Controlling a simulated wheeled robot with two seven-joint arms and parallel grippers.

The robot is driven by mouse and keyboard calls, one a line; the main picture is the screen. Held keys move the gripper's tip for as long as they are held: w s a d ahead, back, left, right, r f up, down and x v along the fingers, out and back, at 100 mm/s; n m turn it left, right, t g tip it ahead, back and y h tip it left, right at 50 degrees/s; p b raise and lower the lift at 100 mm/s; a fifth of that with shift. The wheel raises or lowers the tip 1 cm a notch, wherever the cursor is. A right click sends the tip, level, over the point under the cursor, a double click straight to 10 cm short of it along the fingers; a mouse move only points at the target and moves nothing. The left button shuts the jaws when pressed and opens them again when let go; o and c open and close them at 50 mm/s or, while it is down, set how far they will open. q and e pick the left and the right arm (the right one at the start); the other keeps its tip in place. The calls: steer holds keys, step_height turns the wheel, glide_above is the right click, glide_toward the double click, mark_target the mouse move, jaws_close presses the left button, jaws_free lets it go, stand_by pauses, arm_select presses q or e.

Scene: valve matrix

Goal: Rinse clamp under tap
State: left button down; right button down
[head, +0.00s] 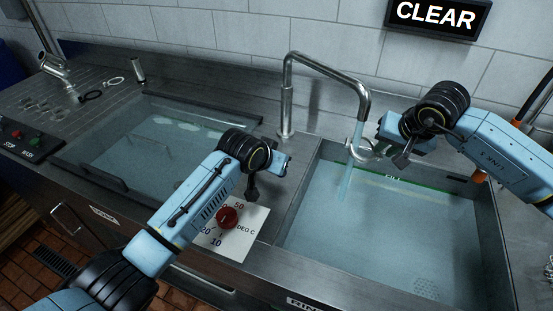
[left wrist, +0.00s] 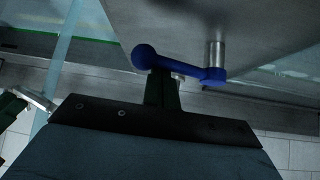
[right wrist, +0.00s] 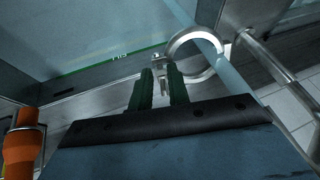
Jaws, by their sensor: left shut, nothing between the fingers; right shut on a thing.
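The clamp (head: 366,153), a shiny metal ring, is held by my right gripper (head: 386,152) above the right basin. In the right wrist view the ring (right wrist: 178,47) stands out beyond the green fingers (right wrist: 161,88), which are shut on its near side. The tap (head: 327,65) is running. Its water stream (head: 346,182) falls at the clamp and into the basin; it also shows beside the ring in the right wrist view. My left gripper (head: 253,190) is shut and empty near the counter between basins. In the left wrist view its fingertips are at a blue lever (left wrist: 180,68); contact is unclear.
The right basin (head: 306,190) holds water below a green fill line. The left basin (head: 68,160) also holds liquid. A red temperature knob (head: 227,217) sits below my left gripper. A sign (head: 437,15) on the wall reads CLEAR. Small parts lie at the back left.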

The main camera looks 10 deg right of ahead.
arm_select(q)
steer(key=shift+w+d+r, duration=0.2)
steer(key=shift+w+d, duration=0.5)
steer(key=shift+d, duration=0.05)
steer(key=shift+w+d+r, duration=0.2)
steer(key=shift+w+d, duration=0.45)
steer(key=shift+d, duration=0.1)
steer(key=a+v, duration=0.1)
steer(key=v, duration=0.9)
steer(key=shift+w, duration=0.35)
